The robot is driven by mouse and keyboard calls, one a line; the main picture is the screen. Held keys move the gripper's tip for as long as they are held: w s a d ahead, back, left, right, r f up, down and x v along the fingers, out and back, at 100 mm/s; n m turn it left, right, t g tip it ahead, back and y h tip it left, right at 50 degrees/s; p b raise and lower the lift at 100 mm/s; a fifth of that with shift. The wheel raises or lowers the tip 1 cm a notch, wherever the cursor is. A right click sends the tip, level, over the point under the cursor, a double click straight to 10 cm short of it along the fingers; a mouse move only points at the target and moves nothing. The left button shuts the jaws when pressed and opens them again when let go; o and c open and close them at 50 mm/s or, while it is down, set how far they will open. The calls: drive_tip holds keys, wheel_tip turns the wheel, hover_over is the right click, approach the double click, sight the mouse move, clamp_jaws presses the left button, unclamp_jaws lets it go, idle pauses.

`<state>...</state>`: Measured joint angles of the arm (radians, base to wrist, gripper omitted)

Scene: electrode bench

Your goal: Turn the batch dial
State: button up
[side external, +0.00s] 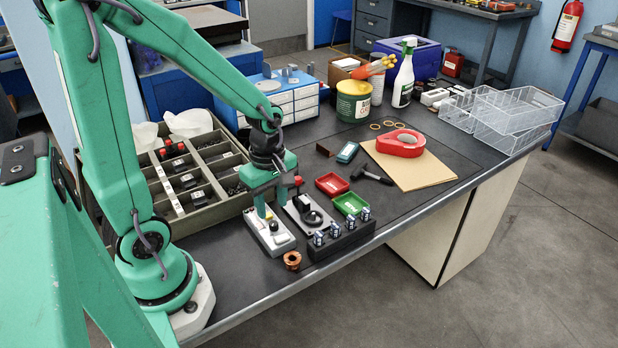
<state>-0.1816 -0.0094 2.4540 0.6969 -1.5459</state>
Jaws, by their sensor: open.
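A flat grey control plate (322,225) lies on the bench below and right of my gripper. It carries a round black knob (312,217), which looks like the batch dial; its pointer mark is too small to read. A pale box with small buttons (281,241) lies just left of it. My gripper (272,208) is open, pointing down above the pale box and the left side of the plate. Its near green finger covers part of the pale box. The jaws look empty and apart from the knob, though the exact gap cannot be told.
A black block (341,241) with several metal-topped pieces stands close right, near the bench edge. A copper ring (292,260) lies in front. A divided tray (188,205) crowds the left. Red (332,184) and green (351,203) dishes and a black hammer-like tool (372,175) lie behind.

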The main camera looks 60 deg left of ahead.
sight(274, 223)
drive_tip(key=shift+f, duration=2.6)
clamp_jaws()
